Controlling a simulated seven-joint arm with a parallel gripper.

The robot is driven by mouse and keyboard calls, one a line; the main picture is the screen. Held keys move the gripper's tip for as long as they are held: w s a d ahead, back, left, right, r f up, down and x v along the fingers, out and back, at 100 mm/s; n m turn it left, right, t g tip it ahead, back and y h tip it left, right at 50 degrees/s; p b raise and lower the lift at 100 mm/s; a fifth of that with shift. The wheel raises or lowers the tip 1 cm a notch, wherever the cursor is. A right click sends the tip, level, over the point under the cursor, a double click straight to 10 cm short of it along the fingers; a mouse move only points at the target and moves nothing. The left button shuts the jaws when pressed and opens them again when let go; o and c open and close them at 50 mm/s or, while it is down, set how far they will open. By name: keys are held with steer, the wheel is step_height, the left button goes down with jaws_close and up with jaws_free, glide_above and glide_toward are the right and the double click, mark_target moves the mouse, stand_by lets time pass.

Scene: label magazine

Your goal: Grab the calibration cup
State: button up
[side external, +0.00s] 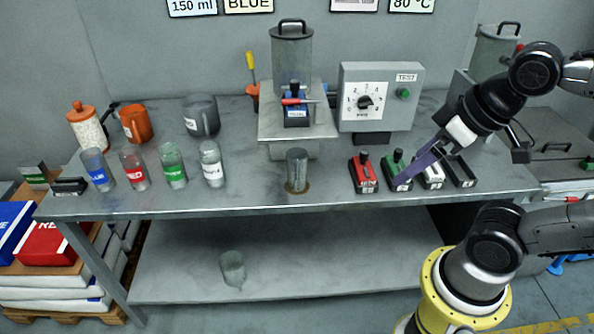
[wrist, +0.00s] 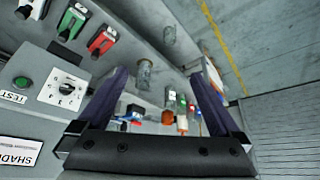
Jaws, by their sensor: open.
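No cup carries a label I can read as calibration. A clear, unlabelled cup (side external: 297,172) stands upright on a brown ring at the front middle of the bench; it also appears ahead of the fingers in the wrist view (wrist: 144,74). Another clear cup (side external: 232,268) stands on the lower shelf, seen too in the wrist view (wrist: 169,35). Cups labelled blue (side external: 97,170), red (side external: 132,170), green (side external: 173,166) and white (side external: 211,164) stand at the left. My gripper (side external: 403,178) is open and empty, right of the middle cup, by the handled blocks.
Red (side external: 364,174), green (side external: 397,172) and white (side external: 431,175) handled blocks line the right front. A dispenser stand (side external: 298,122) and a grey dial box (side external: 381,95) stand behind. Bench top (side external: 330,186) is clear between the middle cup and the red block.

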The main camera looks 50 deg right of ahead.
steer(key=w+a+m+t+y, duration=0.15)
steer(key=w+a, duration=0.35)
steer(key=w, duration=0.5)
steer(key=w+a+m+t+y, duration=0.15)
steer(key=w+a, duration=0.25)
steer(key=w, duration=0.6)
steer(key=w+a+f+m+t+h, duration=0.25)
steer(key=w+f, duration=0.35)
steer(key=w, duration=0.4)
steer(key=m+h, duration=0.4)
steer(key=h, duration=1)
glide_toward(296, 179)
steer(key=x, duration=0.2)
steer(key=shift+t, duration=0.45)
steer(key=x, duration=0.8)
steer(key=shift+d+f, duration=0.2)
steer(key=shift+f, duration=0.05)
steer(key=shift+x, duration=2.65)
steer(key=shift+s+f, duration=0.1)
steer(key=shift+s, duration=0.05)
jaws_close()
